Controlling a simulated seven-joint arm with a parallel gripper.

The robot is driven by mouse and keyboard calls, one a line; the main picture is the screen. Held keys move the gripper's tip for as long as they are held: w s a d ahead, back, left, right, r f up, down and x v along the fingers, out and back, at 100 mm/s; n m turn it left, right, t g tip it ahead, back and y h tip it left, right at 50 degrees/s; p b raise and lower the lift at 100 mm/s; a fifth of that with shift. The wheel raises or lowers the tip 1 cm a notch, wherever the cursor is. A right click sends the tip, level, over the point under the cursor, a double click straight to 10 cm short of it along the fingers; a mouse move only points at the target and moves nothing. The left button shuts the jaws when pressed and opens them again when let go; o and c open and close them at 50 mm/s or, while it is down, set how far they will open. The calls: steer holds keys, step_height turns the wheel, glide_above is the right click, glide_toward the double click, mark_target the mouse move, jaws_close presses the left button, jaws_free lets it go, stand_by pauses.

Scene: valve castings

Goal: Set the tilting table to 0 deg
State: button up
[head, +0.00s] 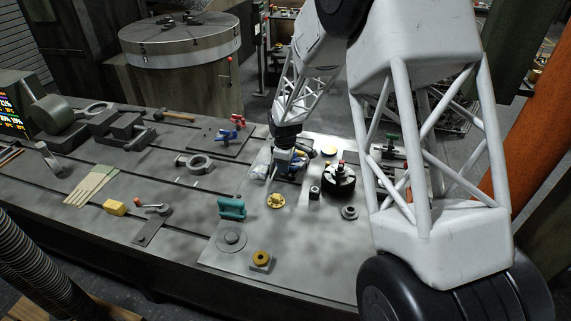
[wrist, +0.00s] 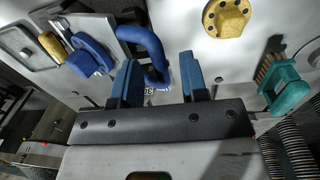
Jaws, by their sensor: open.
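My gripper (head: 283,168) is low over the right half of the bench in the head view, its tip partly hidden by its own wrist. In the wrist view its two blue-padded fingers (wrist: 160,82) stand apart. A blue curved handle (wrist: 154,45) shows between and beyond the fingertips; I cannot tell whether they touch it. To its left are a blue knob (wrist: 90,57), a yellow cylinder (wrist: 53,46) and a grey plate (wrist: 20,46) on a dark base. These may be the tilting table, but I cannot tell for sure.
A yellow flange (head: 276,201) and a teal brush (head: 232,208) lie nearer the front. A black round fixture (head: 339,183) with a red top stands right of my gripper.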

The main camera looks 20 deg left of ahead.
mark_target(284, 192)
jaws_close()
steer(key=shift+s+f, duration=0.15)
stand_by(0.4)
steer(key=shift+s+f+t, duration=0.45)
steer(key=shift+f+t, duration=0.25)
steer(key=shift+f, duration=0.05)
steer(key=shift+s+d+f, duration=0.1)
steer(key=shift+s+f, duration=0.3)
steer(key=shift+f, duration=0.6)
steer(key=shift+s+a+f, duration=0.1)
steer(key=shift+s+f, duration=0.25)
steer(key=shift+f, duration=0.6)
steer(key=shift+s+d+f, duration=0.1)
steer(key=shift+s+f, duration=0.3)
steer(key=shift+f, duration=0.8)
jaws_free()
steer(key=shift+w+r, duration=0.15)
steer(key=shift+r, duration=0.05)
